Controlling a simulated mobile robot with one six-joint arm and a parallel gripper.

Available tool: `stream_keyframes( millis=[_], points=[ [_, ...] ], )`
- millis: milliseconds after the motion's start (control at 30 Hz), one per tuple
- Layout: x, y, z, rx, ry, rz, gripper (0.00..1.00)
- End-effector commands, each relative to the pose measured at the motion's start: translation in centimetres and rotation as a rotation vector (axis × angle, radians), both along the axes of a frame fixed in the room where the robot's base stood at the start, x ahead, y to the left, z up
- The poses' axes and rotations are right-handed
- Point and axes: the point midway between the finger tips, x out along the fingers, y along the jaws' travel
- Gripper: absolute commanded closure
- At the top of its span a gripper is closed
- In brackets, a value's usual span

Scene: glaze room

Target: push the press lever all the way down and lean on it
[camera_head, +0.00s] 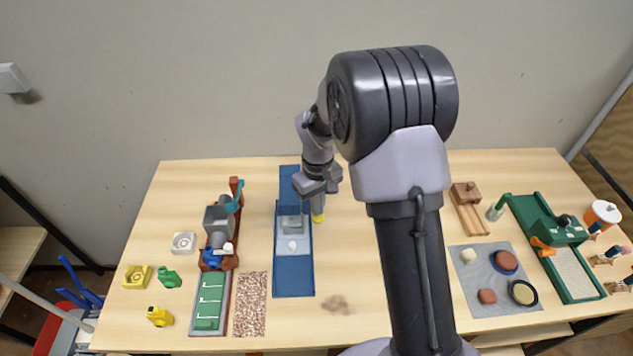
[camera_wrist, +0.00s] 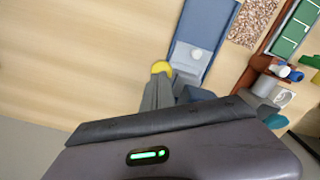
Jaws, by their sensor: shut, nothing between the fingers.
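A long blue press (camera_head: 294,274) lies on the table left of my arm, with a grey block and a small white piece on it. It also shows in the wrist view (camera_wrist: 209,35). A yellow knob (camera_head: 318,218), apparently the end of the press lever, is beside the block's right side. In the wrist view the yellow knob (camera_wrist: 161,67) is right at my fingertips. My gripper (camera_head: 318,210) is shut and empty, pointing down over the knob. Its fingers (camera_wrist: 158,80) look to touch the knob, but contact is unclear. The lever's bar is hidden behind my gripper.
A brown and grey machine (camera_head: 220,225) and a green tray (camera_head: 211,298) stand to the left, near a speckled mat (camera_head: 250,304). A grey mat (camera_head: 494,283) with round pieces and a green station (camera_head: 560,245) are to the right. The table right of the blue press is mostly clear.

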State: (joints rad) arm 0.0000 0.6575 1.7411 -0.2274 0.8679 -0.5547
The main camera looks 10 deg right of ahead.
Motion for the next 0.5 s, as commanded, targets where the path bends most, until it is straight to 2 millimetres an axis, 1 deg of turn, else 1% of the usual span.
stream_keyframes(
  millis=[33, 500],
  points=[
    [0.1, 0.0, 1.2, 0.0, -0.002, 0.0, 1.0],
    [0.1, 0.0, 7.2, 0.0, -0.002, 0.001, 1.0]
  ],
)
